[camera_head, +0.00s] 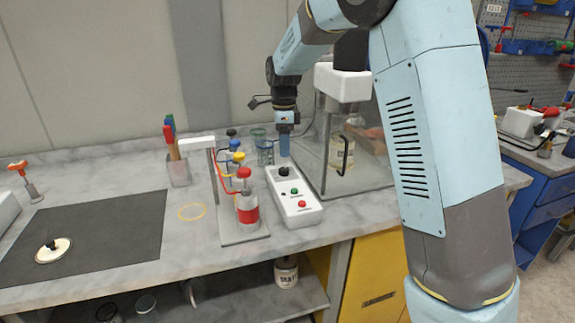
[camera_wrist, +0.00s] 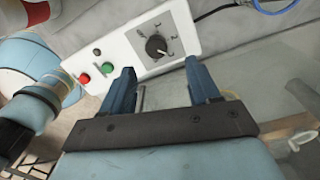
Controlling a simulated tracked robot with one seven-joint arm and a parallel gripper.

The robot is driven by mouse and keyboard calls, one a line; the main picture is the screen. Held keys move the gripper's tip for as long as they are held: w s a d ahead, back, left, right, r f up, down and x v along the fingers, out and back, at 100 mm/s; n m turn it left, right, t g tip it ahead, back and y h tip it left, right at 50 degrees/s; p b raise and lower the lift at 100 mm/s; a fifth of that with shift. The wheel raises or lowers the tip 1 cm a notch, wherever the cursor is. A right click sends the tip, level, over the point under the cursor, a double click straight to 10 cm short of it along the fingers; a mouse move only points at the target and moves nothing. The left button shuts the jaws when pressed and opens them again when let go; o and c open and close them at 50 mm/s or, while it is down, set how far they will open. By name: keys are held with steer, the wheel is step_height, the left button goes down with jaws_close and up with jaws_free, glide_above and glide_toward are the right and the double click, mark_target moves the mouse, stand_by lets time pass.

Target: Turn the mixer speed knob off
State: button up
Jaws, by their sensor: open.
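The white control box (camera_head: 296,212) stands on the marble bench in the head view, left of the glass enclosure. It carries a black knob (camera_head: 284,171), a green button (camera_head: 294,191) and a red button (camera_head: 302,203). In the wrist view the black mixer speed knob (camera_wrist: 156,46) has a pale pointer line and sits on a grey dial plate with marks. My gripper (camera_wrist: 160,82) is open and empty, its two blue fingers apart and pointing toward the box. The knob shows beyond and between the fingertips, not touched. In the head view my gripper (camera_head: 284,150) hangs above the knob end.
A stand with a red-capped bottle (camera_head: 247,203) and red tubing is left of the box. A glass enclosure (camera_head: 365,165) is close on the right. A tool holder (camera_head: 179,170), yellow ring (camera_head: 192,212) and dark mat (camera_head: 85,240) lie further left.

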mark_target(283, 168)
steer(key=f, duration=0.7)
steer(key=shift+s+a+f, duration=0.1)
steer(key=shift+s+f, duration=0.05)
steer(key=shift+s, duration=0.05)
steer(key=shift+c, duration=0.3)
